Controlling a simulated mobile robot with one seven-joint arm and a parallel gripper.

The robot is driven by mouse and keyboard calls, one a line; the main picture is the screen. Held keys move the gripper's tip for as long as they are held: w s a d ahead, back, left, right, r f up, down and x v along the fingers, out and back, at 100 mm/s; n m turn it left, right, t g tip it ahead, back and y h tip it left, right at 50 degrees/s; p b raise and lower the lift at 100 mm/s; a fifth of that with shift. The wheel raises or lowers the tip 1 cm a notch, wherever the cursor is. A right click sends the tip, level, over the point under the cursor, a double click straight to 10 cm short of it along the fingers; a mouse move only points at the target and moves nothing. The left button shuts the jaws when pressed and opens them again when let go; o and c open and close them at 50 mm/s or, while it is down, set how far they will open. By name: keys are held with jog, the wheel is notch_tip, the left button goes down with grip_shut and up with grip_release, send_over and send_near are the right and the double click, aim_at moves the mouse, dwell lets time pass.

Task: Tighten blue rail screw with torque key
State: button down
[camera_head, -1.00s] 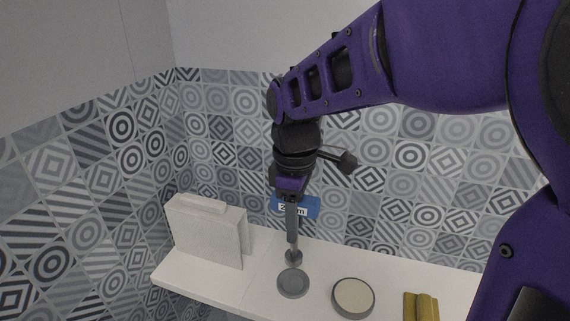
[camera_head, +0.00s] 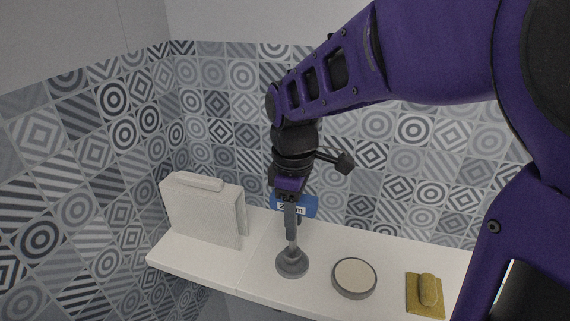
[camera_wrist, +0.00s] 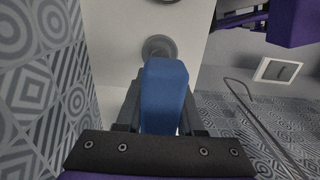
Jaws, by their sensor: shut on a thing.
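My gripper (camera_head: 290,197) is shut on the torque key, gripping its blue handle (camera_head: 306,206), which bears a white label. The handle also fills the middle of the wrist view (camera_wrist: 165,92) between the fingers. The key's grey shaft hangs about upright below the gripper, with its lower end at a grey round disc (camera_head: 292,269) on the shelf. Its collar overlaps the disc in the head view; I cannot tell whether they touch. The disc also shows in the wrist view (camera_wrist: 158,46). I cannot make out a blue rail screw in either view.
A white shelf (camera_head: 252,281) runs along the tiled wall. A round dish with a beige top (camera_head: 354,277) and a yellow block (camera_head: 427,292) lie to the right.

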jog(key=shift+f+b, duration=0.45)
jog(key=shift+f, duration=0.25)
jog(key=shift+f+b, duration=0.3)
jog(key=shift+f, duration=0.15)
jog(key=shift+c, duration=2.2)
grip_release()
jog(key=shift+r, duration=0.1)
